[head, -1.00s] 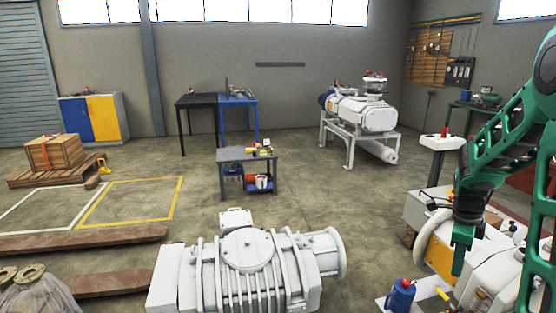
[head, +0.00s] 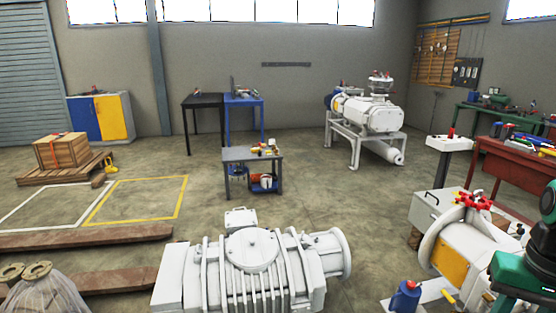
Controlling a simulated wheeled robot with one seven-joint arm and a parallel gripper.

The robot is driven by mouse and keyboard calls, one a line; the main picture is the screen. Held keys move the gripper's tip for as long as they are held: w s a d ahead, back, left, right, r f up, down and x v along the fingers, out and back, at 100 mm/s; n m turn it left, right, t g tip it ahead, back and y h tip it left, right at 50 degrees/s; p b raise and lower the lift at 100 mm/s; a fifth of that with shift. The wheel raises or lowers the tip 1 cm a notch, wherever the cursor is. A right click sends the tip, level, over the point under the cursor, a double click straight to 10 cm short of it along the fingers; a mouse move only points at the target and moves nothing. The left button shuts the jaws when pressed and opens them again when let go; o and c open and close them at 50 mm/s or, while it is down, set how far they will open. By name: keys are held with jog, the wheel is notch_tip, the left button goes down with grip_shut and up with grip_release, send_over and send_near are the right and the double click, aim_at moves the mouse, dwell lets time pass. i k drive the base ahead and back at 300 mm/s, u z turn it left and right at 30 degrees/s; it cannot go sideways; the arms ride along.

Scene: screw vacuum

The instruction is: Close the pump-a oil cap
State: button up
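A white pump (head: 470,240) with a yellow panel (head: 452,258) stands at the right, partly cut off by my arm. A red handwheel (head: 475,201) shows on top of it. A large white ribbed pump (head: 255,268) lies in the foreground, and another white pump (head: 372,115) stands on a frame at the back. No label shows which is pump-a, and I cannot make out an oil cap. Green and black links of my arm show at the lower right edge. My gripper is out of the picture.
A blue can (head: 405,297) and a yellow handle (head: 443,296) are at the right pump's near left.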

aim_at(520, 231)
jog(key=u, duration=0.5)
jog(key=i, duration=0.7)
jog(key=z, duration=2)
jog(key=i, duration=0.4)
jog(key=u, duration=0.3)
